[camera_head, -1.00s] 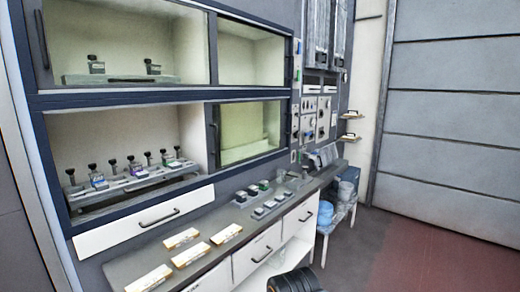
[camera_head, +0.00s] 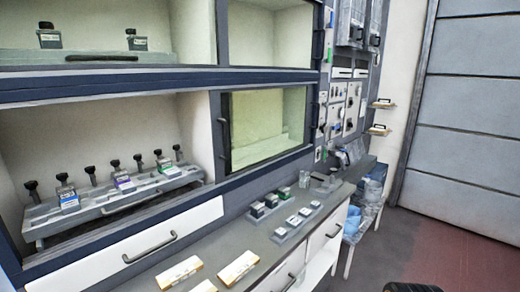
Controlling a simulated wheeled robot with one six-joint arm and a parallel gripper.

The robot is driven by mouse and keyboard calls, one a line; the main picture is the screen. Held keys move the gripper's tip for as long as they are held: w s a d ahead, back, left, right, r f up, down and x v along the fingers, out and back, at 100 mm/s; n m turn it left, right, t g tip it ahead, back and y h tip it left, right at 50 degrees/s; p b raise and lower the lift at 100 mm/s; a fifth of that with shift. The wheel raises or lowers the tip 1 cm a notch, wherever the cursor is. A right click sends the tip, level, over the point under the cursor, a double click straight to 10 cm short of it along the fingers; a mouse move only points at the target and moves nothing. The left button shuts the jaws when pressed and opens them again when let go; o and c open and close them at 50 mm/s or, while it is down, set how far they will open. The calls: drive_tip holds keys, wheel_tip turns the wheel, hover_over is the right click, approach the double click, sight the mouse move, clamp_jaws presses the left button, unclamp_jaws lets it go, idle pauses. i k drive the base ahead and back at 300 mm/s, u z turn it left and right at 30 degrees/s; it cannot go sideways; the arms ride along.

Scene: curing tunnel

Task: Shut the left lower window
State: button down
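The left lower window opening (camera_head: 100,132) is open, with no pane across it. Its pane (camera_head: 262,125) seems slid to the right, over the right lower opening, where the glass has a greenish tint. A dark upright handle (camera_head: 223,137) stands on a dark frame edge (camera_head: 218,110) near the middle of the lower row. Another dark handle (camera_head: 314,115) is at the right end.
Inside the lower bay a grey rack (camera_head: 110,205) holds several small bottles. Below are a white drawer (camera_head: 135,245) and a grey counter (camera_head: 235,245) with cards and small dark-topped boxes.

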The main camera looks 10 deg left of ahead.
sight(216, 119)
drive_tip(key=u, duration=0.25)
drive_tip(key=i, duration=0.75)
drive_tip(key=u, duration=0.55)
